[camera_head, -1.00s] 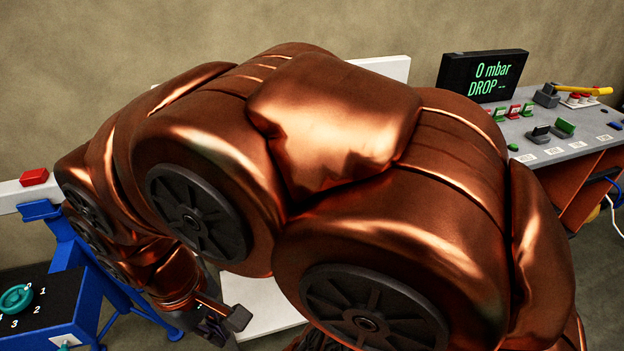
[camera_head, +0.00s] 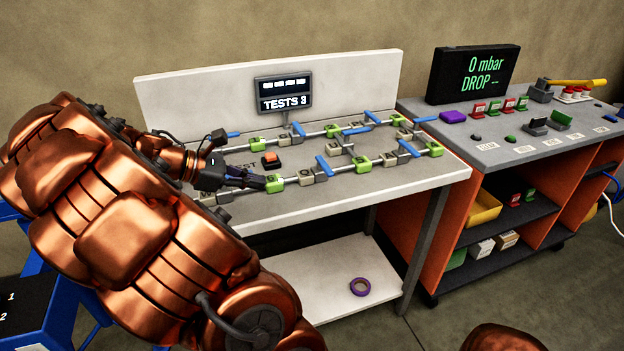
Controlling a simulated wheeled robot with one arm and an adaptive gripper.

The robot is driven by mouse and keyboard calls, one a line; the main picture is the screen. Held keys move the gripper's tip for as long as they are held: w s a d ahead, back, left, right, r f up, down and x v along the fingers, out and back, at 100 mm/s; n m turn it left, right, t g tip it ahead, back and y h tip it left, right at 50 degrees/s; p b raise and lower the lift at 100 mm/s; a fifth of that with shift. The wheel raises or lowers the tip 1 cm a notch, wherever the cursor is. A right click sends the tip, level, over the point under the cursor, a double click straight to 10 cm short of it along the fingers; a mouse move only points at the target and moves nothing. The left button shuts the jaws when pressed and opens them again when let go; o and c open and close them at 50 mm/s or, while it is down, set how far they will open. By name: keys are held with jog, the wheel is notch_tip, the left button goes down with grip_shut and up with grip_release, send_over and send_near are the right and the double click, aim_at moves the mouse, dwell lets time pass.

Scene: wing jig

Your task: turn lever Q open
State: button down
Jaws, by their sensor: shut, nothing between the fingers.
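Several blue levers sit on the valves of two pipe runs on the white bench. One blue lever (camera_head: 324,166) stands on the front run, another blue lever (camera_head: 408,148) is farther right on that run, and a blue lever (camera_head: 298,128) is on the back run. The letters on the tan blocks are too small to read, so I cannot tell which lever is Q. My gripper (camera_head: 259,182) is shut and empty at the left end of the front run, close to a green block (camera_head: 273,184). I cannot tell whether they touch. My arm hides the bench's left end.
An orange button (camera_head: 271,159) and a "TESTS 3" display (camera_head: 284,95) are on the bench. A grey-topped cart (camera_head: 480,155) on the right carries a "0 mbar" screen (camera_head: 476,74) and several switches. A purple ring (camera_head: 360,287) lies on the lower shelf.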

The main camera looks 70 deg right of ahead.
jog(key=w+d+f+n+g+h+b, duration=0.1)
jog(key=w+d+f+n, duration=0.1)
jog(key=d, duration=0.4)
jog(key=shift+w+n+g+h, duration=0.3)
jog(key=shift+w+g, duration=0.05)
jog(key=shift+g, duration=0.05)
jog(key=shift+s+d+f, duration=0.1)
jog(key=shift+d+f, duration=0.05)
jog(key=p, duration=0.1)
send_near(324, 169)
jog(key=x, duration=0.2)
jog(key=f+x, duration=0.1)
jog(key=x, duration=0.2)
jog(key=shift+d+f, duration=0.15)
jog(key=shift+s+d+f, duration=0.1)
jog(key=shift+s+d, duration=0.35)
jog(key=shift+d, duration=0.1)
jog(key=shift+s+p, duration=0.1)
jog(key=shift+p, duration=0.2)
